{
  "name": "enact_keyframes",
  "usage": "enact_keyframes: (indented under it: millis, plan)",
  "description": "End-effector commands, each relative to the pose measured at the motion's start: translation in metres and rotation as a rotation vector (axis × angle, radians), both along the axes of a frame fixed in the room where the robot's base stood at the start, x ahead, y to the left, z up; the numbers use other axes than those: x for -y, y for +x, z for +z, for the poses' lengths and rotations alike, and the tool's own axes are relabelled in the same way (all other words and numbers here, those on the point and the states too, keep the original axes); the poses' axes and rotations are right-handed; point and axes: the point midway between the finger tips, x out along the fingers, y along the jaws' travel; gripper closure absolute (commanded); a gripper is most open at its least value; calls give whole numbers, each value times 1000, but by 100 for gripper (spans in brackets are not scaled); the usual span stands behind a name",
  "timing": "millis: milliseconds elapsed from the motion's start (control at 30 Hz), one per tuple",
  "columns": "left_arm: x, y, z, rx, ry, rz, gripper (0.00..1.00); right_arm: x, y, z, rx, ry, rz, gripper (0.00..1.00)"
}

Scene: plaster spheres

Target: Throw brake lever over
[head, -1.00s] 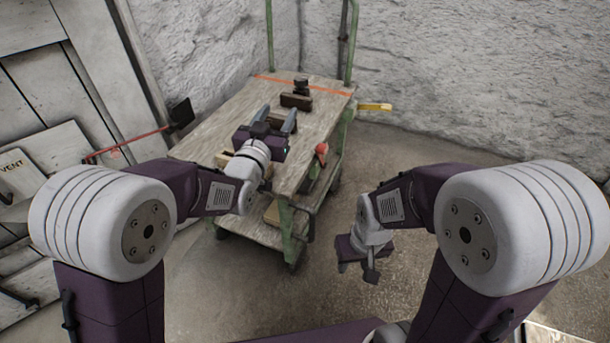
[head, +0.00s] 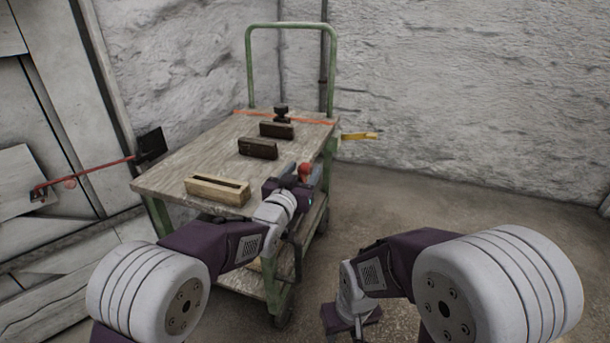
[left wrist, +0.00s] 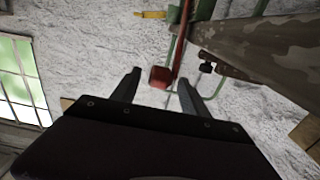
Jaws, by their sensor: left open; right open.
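The brake lever with its red knob (head: 305,169) stands at the near right side of the cart (head: 165,180). My left gripper (head: 295,174) is open right at the red knob, beside the deck's edge. In the left wrist view, the red knob (left wrist: 161,77) shows between the two open fingers, with its red rod (left wrist: 183,40) running up from it. I cannot tell whether the fingers touch it. My right gripper (head: 350,322) is open, low over the floor to the right of the cart.
A slotted wooden block (head: 217,190) and two dark blocks (head: 258,148) (head: 277,130) lie on the deck. A yellow handle (head: 358,136) sticks out at the cart's far right. A red rod with a black plate (head: 151,145) juts out at left. Floor to the right is clear.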

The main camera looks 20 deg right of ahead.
Motion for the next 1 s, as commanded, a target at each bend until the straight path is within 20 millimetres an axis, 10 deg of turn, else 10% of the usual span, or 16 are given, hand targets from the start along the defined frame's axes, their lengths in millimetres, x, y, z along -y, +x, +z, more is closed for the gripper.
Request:
enact_keyframes:
  millis: [433,633,1000]
  plan:
    - [9,13,0,-1,1,0,47,0,0,-6,0,0,0,59]
    - [9,13,0,-1,1,-1,100,0,0,-6,0,0,0,59]
    - [11,12,0,-1,2,-4,100,0,0,-6,0,0,0,59]
